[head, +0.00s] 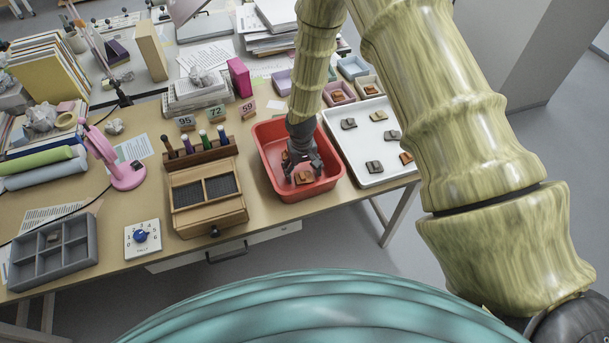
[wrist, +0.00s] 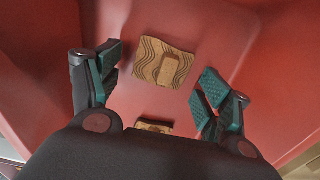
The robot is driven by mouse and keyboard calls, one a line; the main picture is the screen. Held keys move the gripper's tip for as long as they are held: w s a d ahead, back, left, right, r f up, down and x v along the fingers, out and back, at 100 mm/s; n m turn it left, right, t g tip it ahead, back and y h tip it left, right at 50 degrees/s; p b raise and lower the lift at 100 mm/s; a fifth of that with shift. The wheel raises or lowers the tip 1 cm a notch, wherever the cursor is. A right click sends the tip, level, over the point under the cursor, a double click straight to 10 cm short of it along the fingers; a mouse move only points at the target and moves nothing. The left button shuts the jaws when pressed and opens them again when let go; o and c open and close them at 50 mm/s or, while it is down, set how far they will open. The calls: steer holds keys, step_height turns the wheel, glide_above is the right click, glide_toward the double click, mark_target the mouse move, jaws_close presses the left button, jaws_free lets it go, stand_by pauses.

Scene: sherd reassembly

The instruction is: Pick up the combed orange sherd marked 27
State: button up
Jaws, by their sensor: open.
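An orange-brown sherd (wrist: 148,58) with dark wavy combed lines and a raised block on top lies on the floor of the red tray (wrist: 215,20). No number is readable on it. My gripper (wrist: 158,80) is open above the tray floor, with the sherd ahead between its two spread fingers and not held. A second orange-brown sherd (wrist: 153,126) shows only in part, mostly hidden by my gripper's body. In the head view my gripper (head: 302,168) points down into the red tray (head: 266,131), and one orange sherd (head: 304,178) shows just beside the fingers.
The tray's red walls surround my gripper closely. A white tray (head: 344,152) with several grey and orange sherds stands to the right. A wooden box (head: 208,215) with dark compartments stands to the left. Small coloured bins (head: 352,67) and number cards (head: 216,112) stand behind.

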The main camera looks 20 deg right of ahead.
steer(key=shift+f, duration=0.1)
steer(key=c, duration=1.1)
